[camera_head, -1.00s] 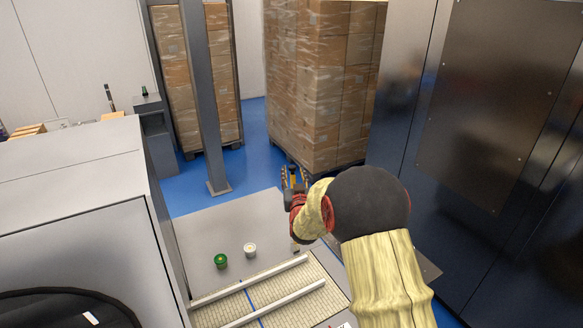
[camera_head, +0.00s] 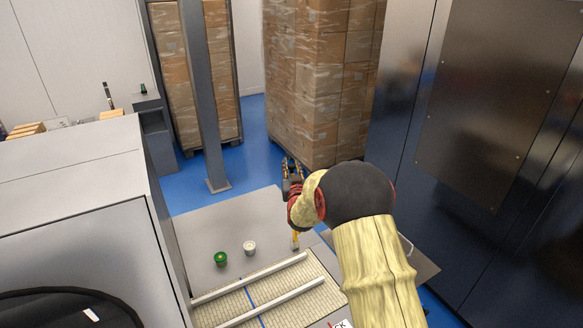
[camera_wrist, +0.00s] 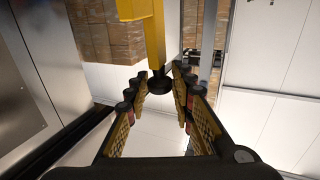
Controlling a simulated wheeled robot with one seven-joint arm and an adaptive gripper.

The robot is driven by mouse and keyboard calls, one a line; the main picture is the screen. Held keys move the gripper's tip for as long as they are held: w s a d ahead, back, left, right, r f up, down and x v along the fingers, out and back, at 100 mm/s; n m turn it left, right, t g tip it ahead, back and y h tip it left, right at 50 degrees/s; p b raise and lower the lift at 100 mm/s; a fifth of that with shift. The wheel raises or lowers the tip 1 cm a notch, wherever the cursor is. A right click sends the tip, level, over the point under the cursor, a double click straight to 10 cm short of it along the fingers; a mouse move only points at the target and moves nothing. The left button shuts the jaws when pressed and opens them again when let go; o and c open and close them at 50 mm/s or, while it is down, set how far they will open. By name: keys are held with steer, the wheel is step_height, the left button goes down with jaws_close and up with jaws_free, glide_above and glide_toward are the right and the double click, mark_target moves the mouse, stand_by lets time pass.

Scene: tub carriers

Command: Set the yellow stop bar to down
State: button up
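The yellow stop bar (camera_wrist: 148,28) comes down from the top of the wrist view and ends in a black tip (camera_wrist: 158,83). In that view my gripper (camera_wrist: 163,82) is open, with one finger on each side of the black tip. I cannot tell whether the fingers touch it. In the head view my gripper (camera_head: 291,170) is small and partly covered by my arm. A short yellow piece (camera_head: 295,240) shows below it by the conveyor's far corner and looks like part of the stop bar; the rest is hidden.
Wrapped pallet boxes (camera_head: 315,85) and a grey post (camera_head: 203,100) stand behind. A dark metal cabinet (camera_head: 490,110) closes the right side.

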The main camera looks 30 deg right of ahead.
jaws_close()
stand_by(0.3)
steer(key=shift+s, duration=0.1)
